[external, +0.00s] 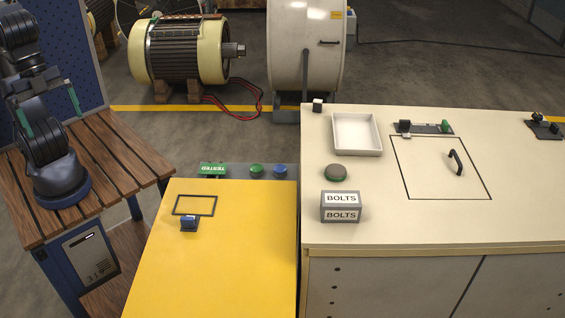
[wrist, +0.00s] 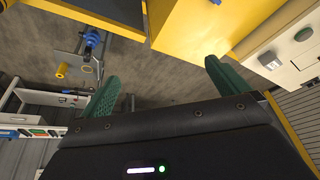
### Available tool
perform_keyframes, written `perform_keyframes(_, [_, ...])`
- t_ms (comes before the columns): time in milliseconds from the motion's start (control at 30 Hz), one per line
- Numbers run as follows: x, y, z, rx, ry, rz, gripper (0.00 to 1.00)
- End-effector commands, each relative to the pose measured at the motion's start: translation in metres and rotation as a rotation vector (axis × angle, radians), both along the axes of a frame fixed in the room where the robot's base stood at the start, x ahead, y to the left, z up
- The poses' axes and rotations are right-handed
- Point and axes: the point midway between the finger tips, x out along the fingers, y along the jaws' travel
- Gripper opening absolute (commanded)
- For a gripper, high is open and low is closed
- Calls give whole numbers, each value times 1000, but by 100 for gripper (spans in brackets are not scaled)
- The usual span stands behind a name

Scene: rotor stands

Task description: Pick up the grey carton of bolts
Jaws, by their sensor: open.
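The grey carton of bolts (external: 341,206) stands near the front left corner of the cream worktop, with white "BOLTS" labels on its top and front. My gripper (external: 49,113) is at the far left in the external view, well away from the carton. In the wrist view its two green fingers stand wide apart with nothing between them, so my gripper (wrist: 163,76) is open and empty. A small pale grey block shows at the right of the wrist view; I cannot tell if it is the carton.
Behind the carton are a round grey-green button (external: 335,172) and a white tray (external: 357,134). A black-handled panel (external: 430,178) lies right. The lower yellow table (external: 225,255), holding a small blue part (external: 189,223), lies between my arm and the worktop. Worktop around the carton is clear.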

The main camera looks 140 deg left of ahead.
Motion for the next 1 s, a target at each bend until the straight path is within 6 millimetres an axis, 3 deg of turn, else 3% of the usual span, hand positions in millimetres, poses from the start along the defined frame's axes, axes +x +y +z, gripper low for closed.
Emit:
perform_keyframes(200, [63,23,28,35,40,-61,100])
perform_keyframes(500, [149,66,50,70,89,-153,100])
perform_keyframes(767, [222,114,53,90,131,-236,100])
perform_keyframes(1000, [284,169,43,100,166,-315,100])
